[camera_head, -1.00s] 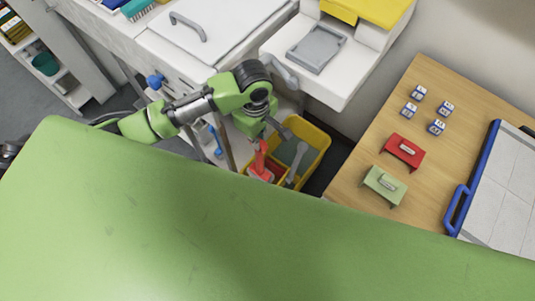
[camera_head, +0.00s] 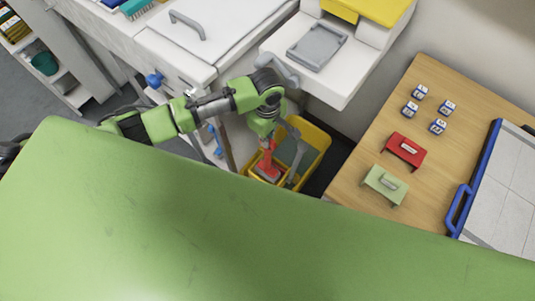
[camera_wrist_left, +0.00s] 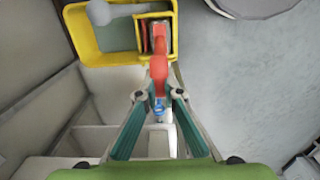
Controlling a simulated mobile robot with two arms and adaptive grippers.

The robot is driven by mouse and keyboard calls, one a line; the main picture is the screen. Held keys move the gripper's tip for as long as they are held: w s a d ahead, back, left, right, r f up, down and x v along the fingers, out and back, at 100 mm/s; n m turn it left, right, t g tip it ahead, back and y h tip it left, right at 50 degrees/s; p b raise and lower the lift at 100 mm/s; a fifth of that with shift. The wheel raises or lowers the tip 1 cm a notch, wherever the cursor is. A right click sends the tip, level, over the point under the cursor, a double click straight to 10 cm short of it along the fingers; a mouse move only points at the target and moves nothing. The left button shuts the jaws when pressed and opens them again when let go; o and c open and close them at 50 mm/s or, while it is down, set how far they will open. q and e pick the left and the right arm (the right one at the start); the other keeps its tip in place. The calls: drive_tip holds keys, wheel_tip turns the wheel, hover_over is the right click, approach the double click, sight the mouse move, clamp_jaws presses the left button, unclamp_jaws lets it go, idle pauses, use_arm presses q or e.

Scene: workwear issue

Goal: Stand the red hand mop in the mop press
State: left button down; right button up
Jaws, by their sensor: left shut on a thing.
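My left gripper (camera_head: 266,137) is shut on the red hand mop (camera_head: 268,161) by its handle, and the mop points down into the yellow bucket (camera_head: 319,146). In the left wrist view the gripper's fingers (camera_wrist_left: 159,94) close on the red handle (camera_wrist_left: 158,67). The mop's far end reaches over the small yellow-rimmed compartment, which appears to be the mop press (camera_wrist_left: 142,37). Whether the mop head touches the bottom cannot be told. My right gripper is not in view.
A grey bar with a rounded end (camera_wrist_left: 100,12) lies across the bucket beside the mop. White counters (camera_head: 225,35) stand behind. A wooden table (camera_head: 350,185) with a red stand (camera_head: 404,151) and a green stand (camera_head: 384,185) is to the right.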

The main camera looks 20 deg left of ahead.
sight(268, 154)
use_arm(q)
drive_tip(key=shift+f+b, duration=0.85)
drive_tip(key=shift+f, duration=4.9)
drive_tip(key=c, duration=2.2)
unclamp_jaws()
drive_tip(key=shift+f, duration=0.1)
drive_tip(key=shift+r, duration=0.5)
wheel_tip(268, 154, up, 11)
drive_tip(key=shift+r+p, duration=0.15)
drive_tip(key=shift+p, duration=0.8)
